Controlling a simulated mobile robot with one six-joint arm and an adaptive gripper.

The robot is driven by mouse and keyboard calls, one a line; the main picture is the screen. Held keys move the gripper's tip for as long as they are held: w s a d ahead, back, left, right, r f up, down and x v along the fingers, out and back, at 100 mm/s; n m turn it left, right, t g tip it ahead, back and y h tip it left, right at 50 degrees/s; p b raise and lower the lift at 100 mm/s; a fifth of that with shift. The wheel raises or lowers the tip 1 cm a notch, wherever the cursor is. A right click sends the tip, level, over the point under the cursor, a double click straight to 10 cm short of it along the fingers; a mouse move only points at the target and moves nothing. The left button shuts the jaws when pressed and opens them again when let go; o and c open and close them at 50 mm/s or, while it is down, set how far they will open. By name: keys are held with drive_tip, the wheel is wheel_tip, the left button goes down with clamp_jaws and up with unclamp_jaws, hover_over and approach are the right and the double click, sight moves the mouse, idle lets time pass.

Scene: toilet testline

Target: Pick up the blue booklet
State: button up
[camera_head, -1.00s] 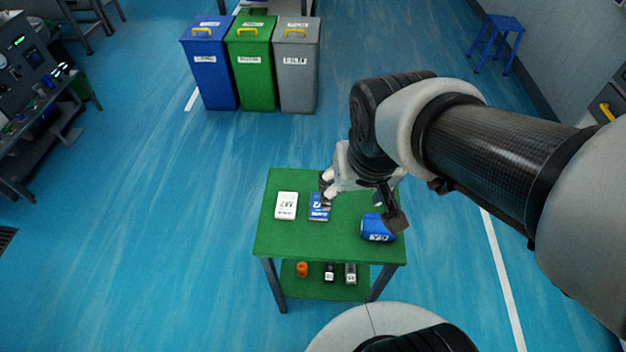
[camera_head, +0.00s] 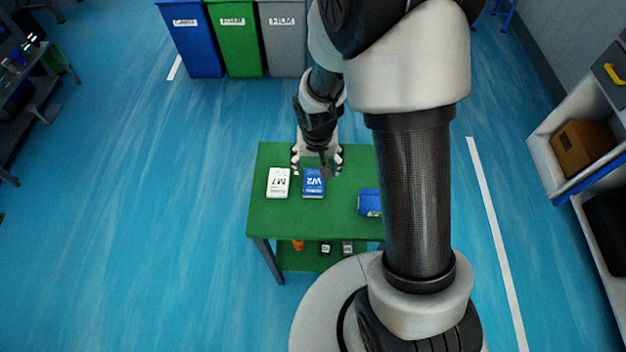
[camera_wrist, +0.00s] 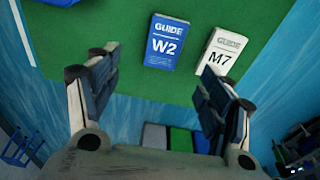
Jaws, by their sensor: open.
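The blue booklet (camera_head: 313,184), marked W2, lies flat on the green table (camera_head: 300,222). In the wrist view the blue booklet (camera_wrist: 167,44) reads "GUIDE W2" and lies ahead of the fingers, slightly right of the middle. My gripper (camera_head: 317,168) is above the table's far edge, by the booklet's far end. In the wrist view my gripper (camera_wrist: 155,85) is open, with its two fingers wide apart and nothing between them. The fingers do not appear to touch the booklet.
A white M7 booklet (camera_head: 279,182) lies close to the left of the blue one. Another blue object (camera_head: 369,202) lies at the table's right, partly hidden by my arm. Small items sit on the lower shelf. Blue, green and grey bins (camera_head: 232,45) stand behind.

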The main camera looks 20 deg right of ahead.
drive_tip(key=b, duration=0.2)
hover_over(314, 181)
drive_tip(key=s, duration=0.1)
wheel_tip(314, 181, down, 6)
drive_tip(key=shift+s+d+r, duration=0.1)
drive_tip(key=shift+d, duration=0.05)
drive_tip(key=f, duration=0.1)
drive_tip(key=f+b, duration=0.1)
drive_tip(key=f, duration=0.1)
drive_tip(key=w+f+b, duration=0.1)
drive_tip(key=f, duration=0.1)
drive_tip(key=shift+a+f, duration=0.1)
drive_tip(key=shift+a, duration=0.15)
drive_tip(key=shift+s, duration=0.1)
drive_tip(key=c, duration=1.1)
drive_tip(key=shift+r, duration=0.2)
drive_tip(key=shift+c, duration=0.2)
